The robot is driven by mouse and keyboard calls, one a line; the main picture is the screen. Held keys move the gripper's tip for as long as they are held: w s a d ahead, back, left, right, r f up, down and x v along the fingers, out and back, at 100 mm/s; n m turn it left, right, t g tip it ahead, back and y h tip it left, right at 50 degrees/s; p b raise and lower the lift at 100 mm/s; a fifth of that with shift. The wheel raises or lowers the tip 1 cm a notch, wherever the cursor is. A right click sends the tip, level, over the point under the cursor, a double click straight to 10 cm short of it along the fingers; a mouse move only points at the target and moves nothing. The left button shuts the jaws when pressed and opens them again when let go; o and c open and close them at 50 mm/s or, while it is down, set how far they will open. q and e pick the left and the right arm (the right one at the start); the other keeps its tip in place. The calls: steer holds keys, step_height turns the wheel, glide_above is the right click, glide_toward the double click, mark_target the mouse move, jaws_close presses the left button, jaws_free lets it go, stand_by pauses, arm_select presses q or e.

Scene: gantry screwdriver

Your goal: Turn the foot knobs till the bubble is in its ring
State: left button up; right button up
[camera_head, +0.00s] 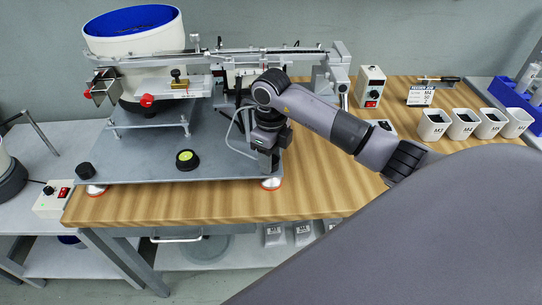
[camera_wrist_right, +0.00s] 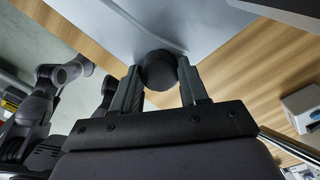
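The grey base plate (camera_head: 225,165) carries the feeder machine on the wooden bench. The round level (camera_head: 187,159) is a black disc with a yellow-green face on the plate; its bubble is too small to place against the ring. A black foot knob (camera_head: 85,170) stands at the plate's front left corner. My right gripper (camera_head: 268,155) points down at the front right corner. In the wrist view the black front right knob (camera_wrist_right: 158,70) sits between its two fingers (camera_wrist_right: 160,85), which appear to touch both sides.
Red-and-white foot pads show under the front left corner (camera_head: 95,190) and front right corner (camera_head: 271,184). The white-and-blue bowl (camera_head: 135,30) and rail rise behind. A switch box (camera_head: 370,86) and several white bins (camera_head: 433,124) stand right. The bench front is clear.

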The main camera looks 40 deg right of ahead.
steer(key=n+b, duration=0.2)
steer(key=n, duration=0.1)
steer(key=shift+d+f+n, duration=0.1)
steer(key=shift+n, duration=0.3)
steer(key=n+b, duration=0.1)
steer(key=n, duration=0.1)
steer(key=shift+n, duration=0.3)
steer(key=shift+n+b, duration=0.6)
steer(key=shift+n, duration=0.7)
steer(key=shift+n+b, duration=0.4)
steer(key=shift+n, duration=0.3)
steer(key=o, duration=1.1)
steer(key=shift+c, duration=0.2)
